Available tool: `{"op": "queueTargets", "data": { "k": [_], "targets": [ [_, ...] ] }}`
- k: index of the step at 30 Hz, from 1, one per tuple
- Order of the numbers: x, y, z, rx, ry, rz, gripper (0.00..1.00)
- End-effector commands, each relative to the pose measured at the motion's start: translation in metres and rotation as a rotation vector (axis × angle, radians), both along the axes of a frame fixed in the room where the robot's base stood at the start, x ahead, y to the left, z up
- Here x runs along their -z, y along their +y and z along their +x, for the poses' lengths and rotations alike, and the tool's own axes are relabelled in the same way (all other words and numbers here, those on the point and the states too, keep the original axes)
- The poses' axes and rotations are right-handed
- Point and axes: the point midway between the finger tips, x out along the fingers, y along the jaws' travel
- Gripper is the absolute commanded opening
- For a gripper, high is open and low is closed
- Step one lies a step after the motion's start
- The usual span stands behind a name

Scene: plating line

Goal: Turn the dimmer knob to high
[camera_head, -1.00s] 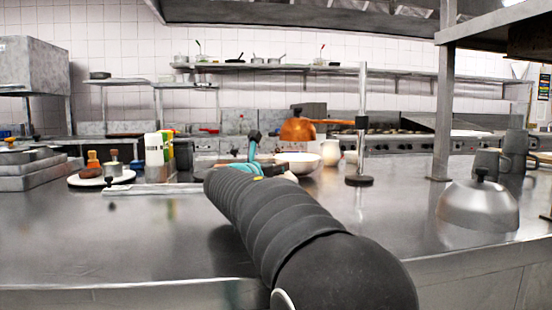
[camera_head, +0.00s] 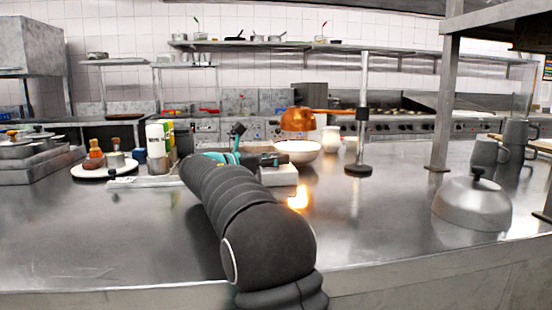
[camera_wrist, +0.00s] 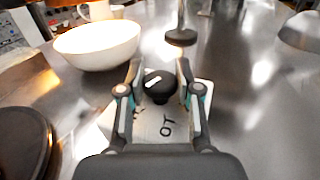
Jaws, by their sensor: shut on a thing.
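The dimmer knob (camera_wrist: 160,92) is black and round with a white pointer line. It sits on a pale dimmer box (camera_wrist: 150,124) with dark lettering, only partly readable. In the wrist view, my gripper (camera_wrist: 159,74) has one finger on each side of the knob and is shut on it. The head view shows the pale box (camera_head: 280,176) on the counter beyond my arm, with the knob hidden there. A copper heat lamp (camera_head: 297,120) hangs from a stand (camera_head: 364,110) behind. A bright orange glow (camera_head: 298,197) shows on the counter beside the box.
A white bowl (camera_head: 299,152) stands close behind the box, also large in the wrist view (camera_wrist: 98,45). A plate with bottles (camera_head: 84,171) and a white-labelled container (camera_head: 157,150) stand left. A metal dome (camera_head: 474,204) and grey jugs (camera_head: 489,153) stand right.

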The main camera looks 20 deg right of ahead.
Motion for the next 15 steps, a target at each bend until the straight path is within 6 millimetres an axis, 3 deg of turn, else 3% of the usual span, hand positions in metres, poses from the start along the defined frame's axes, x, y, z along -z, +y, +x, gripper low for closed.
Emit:
{"op": "queueTargets", "data": {
  "k": [10,11,13,15],
  "targets": [
    [-0.0006,-0.0006,0.0004,0.000,-0.001,-0.001,0.00],
    [-0.0006,-0.0006,0.0004,0.000,-0.001,-0.001,0.41],
    [-0.0006,-0.0006,0.0003,0.000,0.000,-0.001,0.58],
    [-0.0005,-0.0005,0.0002,0.000,0.000,-0.001,0.58]
  ]
}}
